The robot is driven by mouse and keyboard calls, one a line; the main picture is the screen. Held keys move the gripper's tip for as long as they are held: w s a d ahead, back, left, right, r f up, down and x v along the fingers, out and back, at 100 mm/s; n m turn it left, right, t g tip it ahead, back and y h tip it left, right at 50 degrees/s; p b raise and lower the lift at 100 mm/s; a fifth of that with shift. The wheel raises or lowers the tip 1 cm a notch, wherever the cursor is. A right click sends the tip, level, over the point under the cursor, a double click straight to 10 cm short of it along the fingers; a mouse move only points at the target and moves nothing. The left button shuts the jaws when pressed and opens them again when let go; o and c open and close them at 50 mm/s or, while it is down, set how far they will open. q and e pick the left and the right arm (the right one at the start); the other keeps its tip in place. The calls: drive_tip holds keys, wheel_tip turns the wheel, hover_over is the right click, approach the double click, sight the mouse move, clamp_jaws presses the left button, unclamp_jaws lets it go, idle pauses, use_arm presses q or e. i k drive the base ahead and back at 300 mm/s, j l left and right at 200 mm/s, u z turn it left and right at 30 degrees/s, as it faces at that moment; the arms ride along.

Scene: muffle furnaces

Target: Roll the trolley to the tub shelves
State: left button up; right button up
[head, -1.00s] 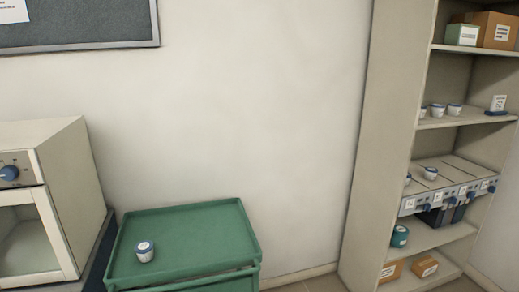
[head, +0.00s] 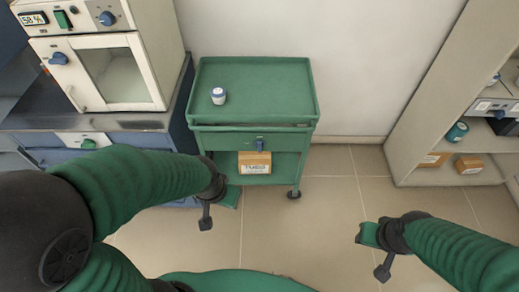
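The green trolley (head: 270,92) stands against the wall, beside the furnace bench. A small white tub with a blue lid (head: 218,96) sits on its top tray. A box labelled TUBS (head: 254,163) lies on its lower shelf, under a drawer with a blue handle. The tub shelves (head: 418,130) stand at the right, apart from the trolley across bare floor. My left gripper (head: 230,197) is low in front of the trolley's lower left side; its fingers are too hidden to read. My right gripper (head: 366,237) is over the floor right of the trolley, apart from everything; its opening is unclear.
A muffle furnace (head: 105,70) stands on the dark bench (head: 150,122) left of the trolley. Cardboard boxes (head: 469,164) and a teal tub (head: 456,132) are on the low shelves. The tiled floor (head: 335,190) between trolley and shelves is clear.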

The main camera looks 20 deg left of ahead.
sight(261, 90)
drive_tip(key=j+z, duration=0.75)
drive_tip(key=j, duration=0.15)
drive_tip(key=k+j+z, duration=0.15)
drive_tip(key=j+z, duration=0.2)
